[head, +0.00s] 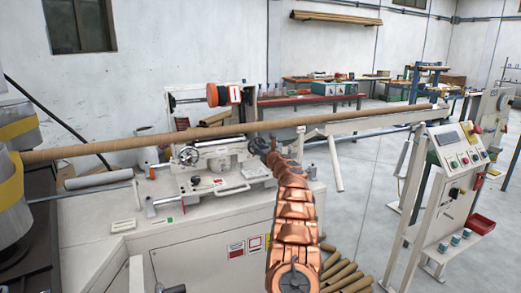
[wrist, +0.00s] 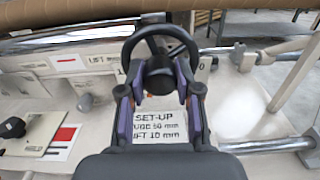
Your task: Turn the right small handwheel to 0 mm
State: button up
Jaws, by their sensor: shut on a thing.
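The right small handwheel (wrist: 159,35) is a black ring with a dark round hub, in the upper middle of the wrist view. My gripper (wrist: 160,92) is shut on it, with one dark, purple-padded finger on each side of its lower part. The exact contact is partly hidden by the fingers. A label reading "SET-UP", with tube and lift values in mm, shows between the fingers. No scale reading for the wheel is legible.
Another handwheel (head: 188,155) stands left on the white machine. A long brown tube (head: 200,137) crosses above and behind the wheels. A chrome bar (wrist: 265,146) lies right of my fingers.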

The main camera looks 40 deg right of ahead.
grip_shut()
jog(key=shift+n, duration=0.3)
jog(key=n+b, duration=0.1)
jog(key=n, duration=0.1)
jog(key=shift+w+a+n+b, duration=0.1)
jog(key=shift+n+b, duration=0.2)
jog(key=shift+b, duration=0.1)
jog(key=n+b, duration=0.2)
jog(key=n, duration=0.2)
jog(key=shift+f+n, duration=0.1)
jog(key=shift+n, duration=0.2)
jog(key=n+b, duration=0.1)
jog(key=n, duration=0.3)
jog(key=shift+b, duration=0.4)
jog(key=shift+a+n+b, duration=0.1)
jog(key=shift+n+b, duration=0.4)
jog(key=shift+n, duration=1.5)
